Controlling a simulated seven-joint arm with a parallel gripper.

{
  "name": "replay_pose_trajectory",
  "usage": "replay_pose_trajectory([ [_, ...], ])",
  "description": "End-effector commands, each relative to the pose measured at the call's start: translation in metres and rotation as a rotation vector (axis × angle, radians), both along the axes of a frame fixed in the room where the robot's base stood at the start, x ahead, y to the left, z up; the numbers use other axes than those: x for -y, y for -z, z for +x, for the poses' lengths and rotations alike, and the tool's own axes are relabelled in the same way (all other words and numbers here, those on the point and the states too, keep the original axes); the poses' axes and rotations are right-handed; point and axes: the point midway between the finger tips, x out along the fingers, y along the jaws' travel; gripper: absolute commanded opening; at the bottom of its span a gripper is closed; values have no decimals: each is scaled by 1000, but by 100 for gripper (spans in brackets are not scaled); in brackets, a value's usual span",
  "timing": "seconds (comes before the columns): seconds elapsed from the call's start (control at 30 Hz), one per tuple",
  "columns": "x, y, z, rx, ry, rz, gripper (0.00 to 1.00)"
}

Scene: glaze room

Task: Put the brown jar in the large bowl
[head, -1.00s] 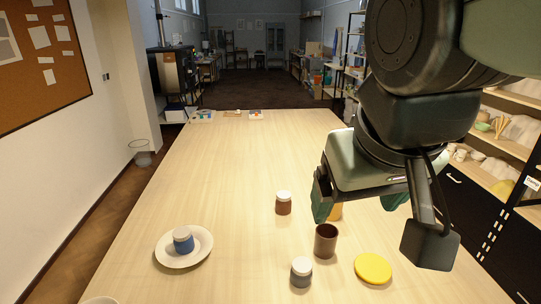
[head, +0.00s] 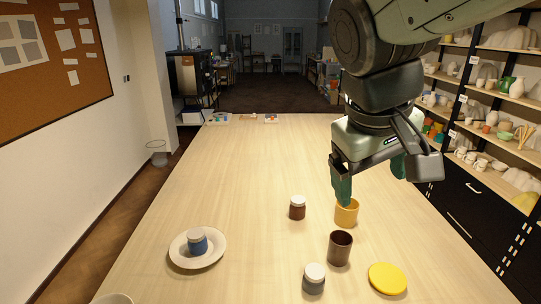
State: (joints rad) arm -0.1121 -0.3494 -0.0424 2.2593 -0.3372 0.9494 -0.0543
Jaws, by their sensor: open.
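The brown jar (head: 297,210) has a white lid and stands upright on the table, left of the yellow cup. A pale rim at the bottom left edge (head: 114,299) is cut off by the frame; it may be the large bowl, but I cannot tell. My gripper (head: 370,184) is open, to the right of the brown jar and above the table, with its fingers pointing down. Its left finger shows just above the yellow cup (head: 347,213) and hides part of it. I see nothing between the fingers.
A blue jar (head: 198,242) sits on a white plate (head: 181,257) at the left. A dark brown cup (head: 340,249), a grey jar (head: 314,280) and a yellow disc (head: 388,279) stand or lie near the front right. The middle and back of the wooden table (head: 250,160) are mostly clear.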

Motion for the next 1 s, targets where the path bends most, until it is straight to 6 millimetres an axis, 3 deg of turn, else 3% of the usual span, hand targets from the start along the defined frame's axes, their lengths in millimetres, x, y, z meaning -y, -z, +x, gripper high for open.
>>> replay_pose_trajectory([
  [0.03, 5, 5, 22, -46, -34, -64, 90],
  [0.27, 28, 33, 117, -214, -213, -382, 90],
  [0.47, 33, 77, 201, -350, -388, -671, 90],
  [0.67, 22, 137, 278, -472, -585, -975, 90],
  [0.8, 4, 190, 323, -540, -736, -1194, 90],
  [1.0, -37, 280, 369, -609, -970, -1515, 90],
])
